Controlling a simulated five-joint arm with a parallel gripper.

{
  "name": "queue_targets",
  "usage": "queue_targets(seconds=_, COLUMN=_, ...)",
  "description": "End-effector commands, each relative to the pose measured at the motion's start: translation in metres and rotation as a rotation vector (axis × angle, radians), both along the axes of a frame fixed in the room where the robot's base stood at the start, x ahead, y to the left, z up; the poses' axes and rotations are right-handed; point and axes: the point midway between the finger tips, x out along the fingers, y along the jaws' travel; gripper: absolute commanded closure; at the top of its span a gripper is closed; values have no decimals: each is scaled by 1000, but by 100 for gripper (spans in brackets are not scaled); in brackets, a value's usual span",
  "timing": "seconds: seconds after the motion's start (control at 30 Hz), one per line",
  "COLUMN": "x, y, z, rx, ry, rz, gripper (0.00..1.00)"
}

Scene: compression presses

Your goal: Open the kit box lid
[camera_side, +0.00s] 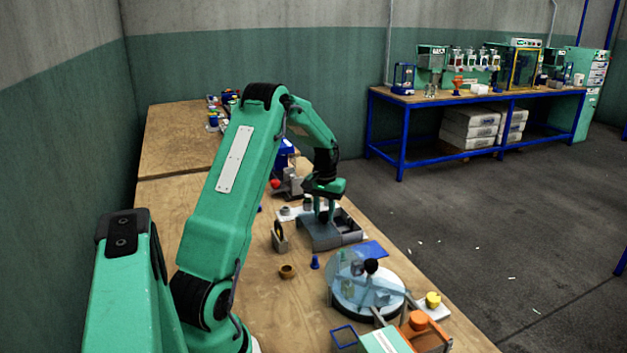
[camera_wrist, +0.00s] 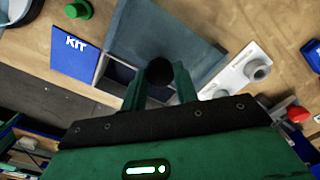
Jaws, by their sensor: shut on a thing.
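The grey kit box (camera_side: 349,238) sits on the wooden bench in the side view, with open compartments at its right side. In the wrist view its dark compartments (camera_wrist: 118,74) show beside a blue-grey lid (camera_wrist: 165,35). The lid is off part of the box; I cannot tell its exact tilt. My gripper (camera_side: 324,214) is over the box, pointing down. In the wrist view my gripper (camera_wrist: 158,82) is shut on the lid's round black knob (camera_wrist: 158,70). The fingers hide part of the box.
A blue KIT card (camera_side: 370,249) lies beside the box; it also shows in the wrist view (camera_wrist: 74,52). A white plate (camera_wrist: 231,76) with grey cylinders is on the other side. A round glass-covered dish (camera_side: 368,293), a blue cone (camera_side: 315,263) and a brown bowl (camera_side: 287,271) stand nearer the camera.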

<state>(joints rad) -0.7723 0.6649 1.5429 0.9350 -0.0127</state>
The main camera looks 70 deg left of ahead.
Motion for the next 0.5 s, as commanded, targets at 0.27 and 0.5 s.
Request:
queue_targets(seconds=0.27, x=1, y=1, z=1, rx=3, ry=-3, rz=2, gripper=51)
queue_targets(seconds=0.5, x=1, y=0, z=0, rx=1, ry=-1, rz=1, gripper=48)
